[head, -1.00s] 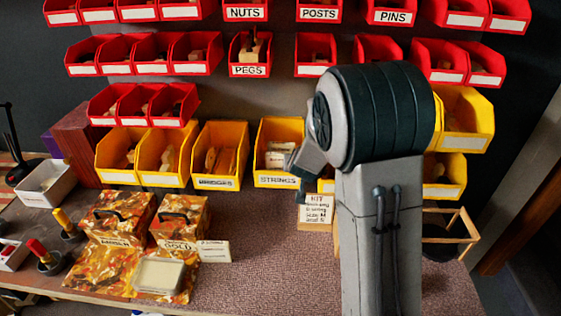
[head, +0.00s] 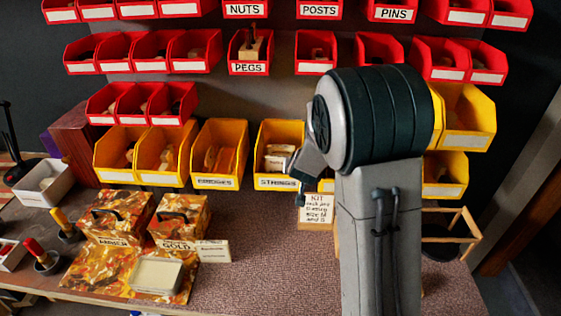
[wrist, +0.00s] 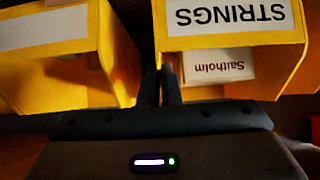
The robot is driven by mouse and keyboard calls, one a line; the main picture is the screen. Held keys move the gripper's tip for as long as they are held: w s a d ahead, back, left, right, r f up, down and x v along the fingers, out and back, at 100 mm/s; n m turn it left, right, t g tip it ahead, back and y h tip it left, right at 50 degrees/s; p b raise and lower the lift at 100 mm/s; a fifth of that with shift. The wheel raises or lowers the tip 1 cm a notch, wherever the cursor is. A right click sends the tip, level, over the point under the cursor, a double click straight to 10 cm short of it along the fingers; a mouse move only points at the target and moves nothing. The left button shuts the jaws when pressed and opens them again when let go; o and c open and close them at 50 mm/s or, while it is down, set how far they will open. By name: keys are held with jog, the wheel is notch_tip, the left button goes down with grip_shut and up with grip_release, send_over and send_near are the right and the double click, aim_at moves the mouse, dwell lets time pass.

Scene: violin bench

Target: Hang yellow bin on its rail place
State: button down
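The yellow bin labelled STRINGS (head: 279,183) is in the lower yellow row in the head view, right of the BRIDGES bin (head: 214,183). It holds pale packets, and the wrist view shows it upside down (wrist: 235,22) with a packet marked Saitholm (wrist: 217,66). My gripper is at its right wall in the head view, partly behind my arm. In the wrist view my gripper (wrist: 160,85) has one dark finger inside the bin and one outside, close together on the side wall. The bin's back and the rail behind it are hidden.
Yellow bins stand left, and more yellow bins (head: 466,130) show right of my arm. Rows of red bins (head: 249,69) hang above. A KIT card (head: 317,212) stands below right. Camouflage boxes (head: 118,220) occupy the left bench; the middle bench is clear.

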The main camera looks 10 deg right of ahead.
jog(key=shift+f, duration=0.2)
jog(key=c, duration=1.6)
grip_release()
jog(key=shift+o, duration=0.2)
jog(key=s+a+r+n+g+y+p, duration=0.1)
jog(key=s+a+r+y+p, duration=0.15)
jog(key=s+r, duration=0.45)
jog(key=s+a+r+y+p, duration=0.1)
jog(key=s+a+r+p, duration=0.2)
jog(key=s+r, duration=0.45)
jog(key=s+d+g, duration=0.2)
jog(key=s, duration=0.7)
jog(key=s+d+n+g+h, duration=0.1)
jog(key=s+d+g, duration=0.1)
jog(key=s, duration=0.8)
jog(key=shift+d+r+g, duration=0.35)
jog(key=shift+r+g, duration=0.1)
jog(key=shift+g, duration=0.35)
jog(key=shift+h, duration=0.25)
